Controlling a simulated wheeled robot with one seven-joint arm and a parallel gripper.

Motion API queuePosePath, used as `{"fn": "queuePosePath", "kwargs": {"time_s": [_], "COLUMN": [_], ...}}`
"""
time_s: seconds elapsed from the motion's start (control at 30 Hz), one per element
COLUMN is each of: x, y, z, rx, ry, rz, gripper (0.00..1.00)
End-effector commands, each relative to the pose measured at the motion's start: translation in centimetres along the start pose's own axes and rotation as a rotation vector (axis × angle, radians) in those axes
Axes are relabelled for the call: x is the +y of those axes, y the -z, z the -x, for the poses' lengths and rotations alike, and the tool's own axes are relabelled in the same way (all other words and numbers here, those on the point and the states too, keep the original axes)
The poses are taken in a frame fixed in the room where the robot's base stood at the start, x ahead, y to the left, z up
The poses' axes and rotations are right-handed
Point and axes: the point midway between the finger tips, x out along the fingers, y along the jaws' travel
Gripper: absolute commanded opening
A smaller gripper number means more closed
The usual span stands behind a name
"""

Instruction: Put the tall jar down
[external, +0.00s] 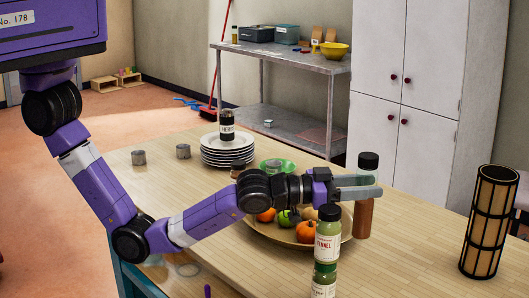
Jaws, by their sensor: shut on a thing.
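The tall jar (365,216) has a black lid and reddish-brown contents in its lower part. My gripper (368,187) is shut on it around its upper part, below the lid. The jar is upright, just behind and right of the fruit bowl. Its base is close to the wooden table (420,232), but I cannot tell whether it touches. My fingers hide part of the jar's middle.
A wide bowl (272,234) of fruit lies under my wrist. A fennel jar (327,236) stands on another jar (323,281) in front. A stack of plates (228,152) bears a dark-lidded jar (226,125). A lantern (489,222) stands right; table between is clear.

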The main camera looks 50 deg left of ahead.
Motion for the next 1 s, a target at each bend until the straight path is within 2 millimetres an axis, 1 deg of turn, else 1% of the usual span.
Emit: {"fn": "queuePosePath", "kwargs": {"time_s": [0.03,0.1,0.2,0.3,0.47,0.6,0.7,0.8,1.0], "x": [0.1,0.1,0.1,0.1,0.0,0.1,0.1,0.1,0.1], "y": [-1.4,-3.0,-4.8,-6.0,-7.1,-9.2,-10.4,-10.9,-10.8], "z": [0.0,0.1,0.0,0.0,0.0,0.0,0.0,0.0,0.0], "rx": [-0.003,-0.003,0.000,0.001,0.002,0.000,0.001,0.002,0.003], "ry": [-0.001,-0.002,-0.002,-0.002,-0.001,-0.001,-0.001,-0.001,-0.001], "rz": [0.000,-0.001,0.000,0.001,0.001,0.000,0.000,0.001,0.002], "gripper": [0.00,0.00,0.00,0.00,0.00,0.00,0.00,0.00,0.00]}}
